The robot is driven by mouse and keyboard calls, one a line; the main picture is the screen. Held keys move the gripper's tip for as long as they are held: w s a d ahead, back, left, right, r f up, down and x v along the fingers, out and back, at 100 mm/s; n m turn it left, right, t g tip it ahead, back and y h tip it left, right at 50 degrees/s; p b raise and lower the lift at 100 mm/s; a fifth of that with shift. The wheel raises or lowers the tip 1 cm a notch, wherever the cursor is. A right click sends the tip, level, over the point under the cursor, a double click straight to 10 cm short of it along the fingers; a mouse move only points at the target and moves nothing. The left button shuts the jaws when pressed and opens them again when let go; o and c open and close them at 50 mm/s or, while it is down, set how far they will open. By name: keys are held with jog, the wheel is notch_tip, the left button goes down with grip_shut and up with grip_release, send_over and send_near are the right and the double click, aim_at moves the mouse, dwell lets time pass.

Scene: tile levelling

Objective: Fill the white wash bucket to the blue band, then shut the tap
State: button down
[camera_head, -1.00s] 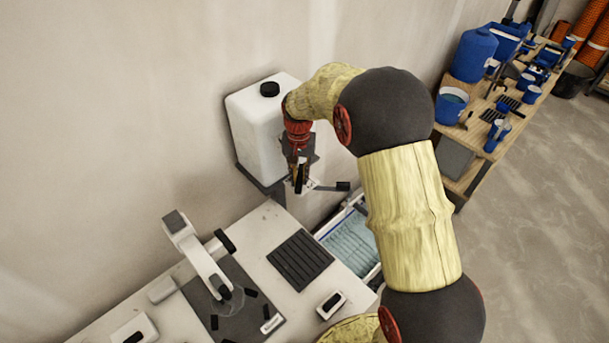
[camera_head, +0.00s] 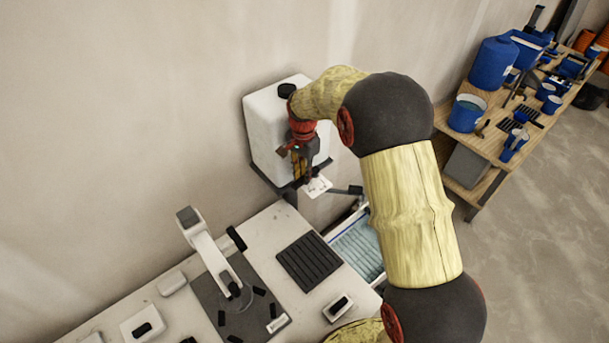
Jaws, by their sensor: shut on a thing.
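A white tank (camera_head: 263,128) with a black cap stands on a dark wall bracket. My gripper (camera_head: 302,178) points down at the tank's front right, shut at the tap. The tap is mostly hidden by the gripper; a dark bar (camera_head: 345,190) sticks out to the right beside a small white marked plate (camera_head: 317,187). Below, right of the worktop, a white-walled rectangular container (camera_head: 345,222) shows a blue line at its rim and light-blue ribbed contents. It may be the wash bucket; my arm hides part of it. I cannot tell its water level or see a stream.
The white worktop (camera_head: 185,296) holds a white lever tool (camera_head: 205,248) on a dark plate, a black ribbed mat (camera_head: 309,260) and small white blocks. A wooden bench (camera_head: 487,150) with blue buckets and tools stands at the right. The floor in front of it is clear.

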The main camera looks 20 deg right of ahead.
aim_at(303, 177)
dwell(0.3)
jog(key=c, duration=1.8)
grip_release()
jog(key=shift+o, duration=0.4)
notch_tip(303, 177, up, 12)
